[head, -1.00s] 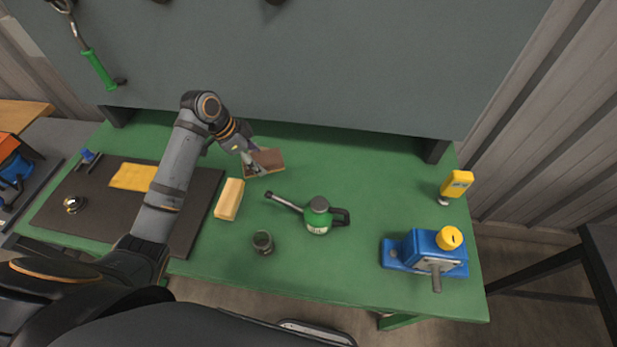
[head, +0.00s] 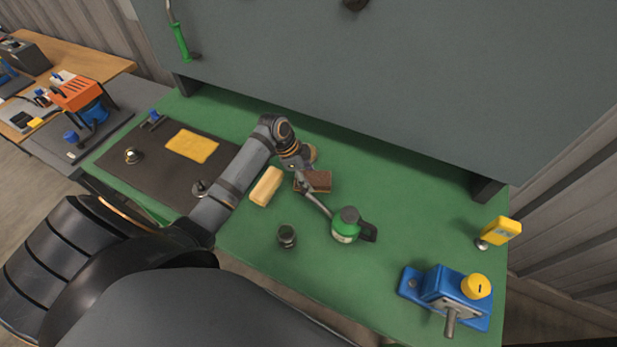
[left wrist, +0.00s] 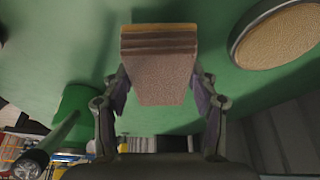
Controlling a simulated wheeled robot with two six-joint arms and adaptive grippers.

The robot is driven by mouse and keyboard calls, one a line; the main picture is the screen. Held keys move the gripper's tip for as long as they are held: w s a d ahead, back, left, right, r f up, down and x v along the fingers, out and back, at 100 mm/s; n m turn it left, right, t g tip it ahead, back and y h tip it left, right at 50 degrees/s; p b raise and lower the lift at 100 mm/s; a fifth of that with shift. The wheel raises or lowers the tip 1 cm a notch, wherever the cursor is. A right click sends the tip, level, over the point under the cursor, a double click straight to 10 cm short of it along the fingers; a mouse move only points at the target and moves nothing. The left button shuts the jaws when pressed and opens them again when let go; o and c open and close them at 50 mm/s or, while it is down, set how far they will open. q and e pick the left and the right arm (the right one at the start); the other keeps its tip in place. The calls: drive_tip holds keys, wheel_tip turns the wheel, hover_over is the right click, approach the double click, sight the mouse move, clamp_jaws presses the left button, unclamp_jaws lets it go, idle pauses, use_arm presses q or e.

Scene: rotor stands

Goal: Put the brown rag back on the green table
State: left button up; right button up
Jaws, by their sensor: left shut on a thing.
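The brown rag (head: 318,182) looks like a thick folded block and is at the middle of the green table (head: 390,210) in the head view. My left gripper (head: 302,178) is shut on it. In the left wrist view the rag (left wrist: 158,80) sits between the two fingers (left wrist: 160,98), its layered edge away from the palm and the green table beyond it. I cannot tell whether the rag touches the table. My right gripper is not in view.
A tan sponge-like block (head: 266,187) lies left of the rag. A green oil can (head: 346,225) stands close in front, its spout toward the gripper. A round tan-topped thing (head: 311,153) is just behind. A blue vise-like device (head: 447,292) stands right. Green table is clear at back right.

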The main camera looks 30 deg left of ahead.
use_arm(q)
drive_tip(key=shift+f, duration=0.6)
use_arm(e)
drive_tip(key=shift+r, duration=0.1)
use_arm(q)
drive_tip(key=shift+f, duration=0.1)
drive_tip(key=o, duration=0.8)
drive_tip(key=shift+c, duration=0.2)
drive_tip(key=o, duration=0.3)
drive_tip(key=shift+o, duration=0.2)
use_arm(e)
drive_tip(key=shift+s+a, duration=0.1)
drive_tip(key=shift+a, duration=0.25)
